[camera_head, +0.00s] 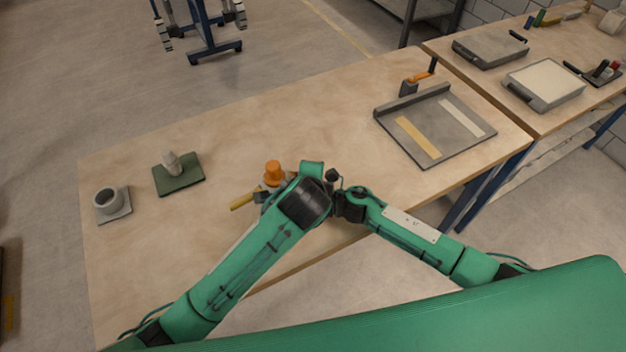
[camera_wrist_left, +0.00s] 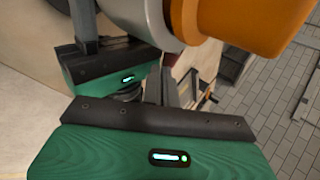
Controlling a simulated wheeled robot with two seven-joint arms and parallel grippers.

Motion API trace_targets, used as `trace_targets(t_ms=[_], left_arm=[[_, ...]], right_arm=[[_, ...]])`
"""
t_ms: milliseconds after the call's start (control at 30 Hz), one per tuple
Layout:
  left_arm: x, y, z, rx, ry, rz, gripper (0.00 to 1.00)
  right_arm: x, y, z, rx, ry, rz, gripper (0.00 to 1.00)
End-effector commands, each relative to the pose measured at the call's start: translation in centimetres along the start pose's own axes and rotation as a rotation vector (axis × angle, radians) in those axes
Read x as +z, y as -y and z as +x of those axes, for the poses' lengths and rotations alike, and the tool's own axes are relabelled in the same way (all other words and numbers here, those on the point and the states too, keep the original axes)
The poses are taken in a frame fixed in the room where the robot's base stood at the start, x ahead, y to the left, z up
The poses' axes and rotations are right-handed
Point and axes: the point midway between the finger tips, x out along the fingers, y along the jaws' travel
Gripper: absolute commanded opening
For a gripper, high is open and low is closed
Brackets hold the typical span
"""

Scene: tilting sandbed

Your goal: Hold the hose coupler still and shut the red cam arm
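The hose coupler (camera_head: 273,172) has an orange upper part and stands on the table just beyond my left wrist. In the left wrist view, its large orange part and pale grey collar (camera_wrist_left: 150,20) fill the top right. Two green gripper bodies with black bars and small lights show there, one near (camera_wrist_left: 150,150) and one farther off (camera_wrist_left: 110,70), below the collar. I cannot tell for sure which gripper each belongs to. In the head view both grippers are mostly hidden behind my wrists beside the coupler. Finger contact is not visible. I cannot clearly make out the red cam arm.
A yellow bar (camera_head: 243,201) lies left of the coupler. A green pad (camera_head: 190,182) with a pale fitting and a grey cup on a plate (camera_head: 128,206) stand farther left. A grey tray (camera_head: 470,147) lies right. The table between is clear.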

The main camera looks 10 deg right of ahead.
Motion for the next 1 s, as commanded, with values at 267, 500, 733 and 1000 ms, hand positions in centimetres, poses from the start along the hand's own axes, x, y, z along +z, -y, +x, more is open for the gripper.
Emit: trace_targets(t_ms=[267, 500, 733, 1000], left_arm=[[0.2, -0.1, 0.1, 0.002, 0.005, -0.001, 0.0], [0.2, 0.0, 0.1, 0.001, 0.004, 0.0, 0.0], [0.1, 0.5, -0.4, 0.0, 0.004, -0.001, 0.0], [0.1, 1.2, -1.1, -0.001, 0.001, 0.0, 0.0]], right_arm=[[0.1, 0.1, -0.1, -0.001, 0.0, -0.001, 0.03], [0.1, 0.1, -0.1, -0.002, 0.0, -0.002, 0.03], [0.1, 0.1, -0.1, -0.002, 0.0, -0.001, 0.03], [0.0, 0.1, 0.0, -0.001, 0.0, 0.0, 0.03]])
